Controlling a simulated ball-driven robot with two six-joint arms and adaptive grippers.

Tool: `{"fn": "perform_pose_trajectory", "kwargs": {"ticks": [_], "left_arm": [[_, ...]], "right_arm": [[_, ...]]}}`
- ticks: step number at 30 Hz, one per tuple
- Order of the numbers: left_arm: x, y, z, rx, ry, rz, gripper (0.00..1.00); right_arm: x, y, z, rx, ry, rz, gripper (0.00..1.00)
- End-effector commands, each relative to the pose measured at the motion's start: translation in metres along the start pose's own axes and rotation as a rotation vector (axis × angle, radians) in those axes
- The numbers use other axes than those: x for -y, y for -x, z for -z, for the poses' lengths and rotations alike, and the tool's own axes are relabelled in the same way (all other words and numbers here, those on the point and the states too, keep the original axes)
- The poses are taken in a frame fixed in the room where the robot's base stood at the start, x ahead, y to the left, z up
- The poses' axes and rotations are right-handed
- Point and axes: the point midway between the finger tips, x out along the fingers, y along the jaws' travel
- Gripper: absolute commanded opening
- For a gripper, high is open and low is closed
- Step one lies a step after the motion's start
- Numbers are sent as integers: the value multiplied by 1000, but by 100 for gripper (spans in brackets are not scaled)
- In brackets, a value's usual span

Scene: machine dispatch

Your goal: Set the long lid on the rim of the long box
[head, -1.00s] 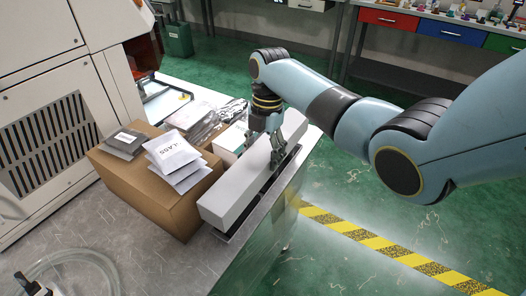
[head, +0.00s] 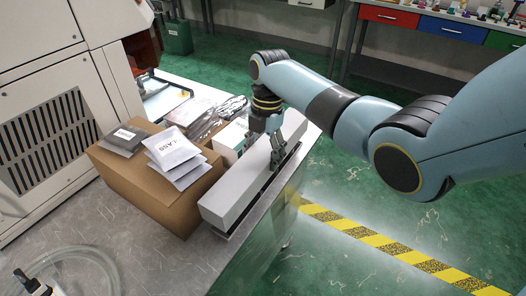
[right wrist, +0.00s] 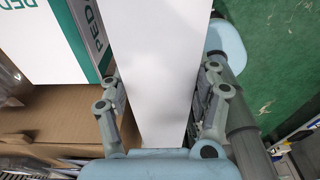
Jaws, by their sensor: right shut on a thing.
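The long lid (head: 240,190) is a pale grey-white bar lying lengthwise near the right edge of the metal table. My right gripper (head: 275,152) is shut across its width, about halfway along. In the right wrist view the lid (right wrist: 158,70) runs as a plain white face between the two fingers (right wrist: 160,105). The long box (head: 281,172) shows only as a narrow dark strip along the lid's right side and beneath it. The lid hides most of the box, and I cannot tell whether the lid touches its rim.
A brown carton (head: 150,189) with white packets (head: 174,152) on top stands close to the lid's left side. A white-and-green box (head: 230,140) is also there. A clear coiled hose (head: 75,262) lies at the front left. Green floor is beyond the right edge.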

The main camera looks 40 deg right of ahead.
Motion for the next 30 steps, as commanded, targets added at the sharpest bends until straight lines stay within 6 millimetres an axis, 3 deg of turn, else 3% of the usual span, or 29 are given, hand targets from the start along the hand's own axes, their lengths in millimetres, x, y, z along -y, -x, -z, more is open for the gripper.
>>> {"fn": "perform_pose_trajectory", "kwargs": {"ticks": [30], "left_arm": [[-2,-24,-2,0,0,0,40]], "right_arm": [[0,-34,-4,0,0,0,31]]}}
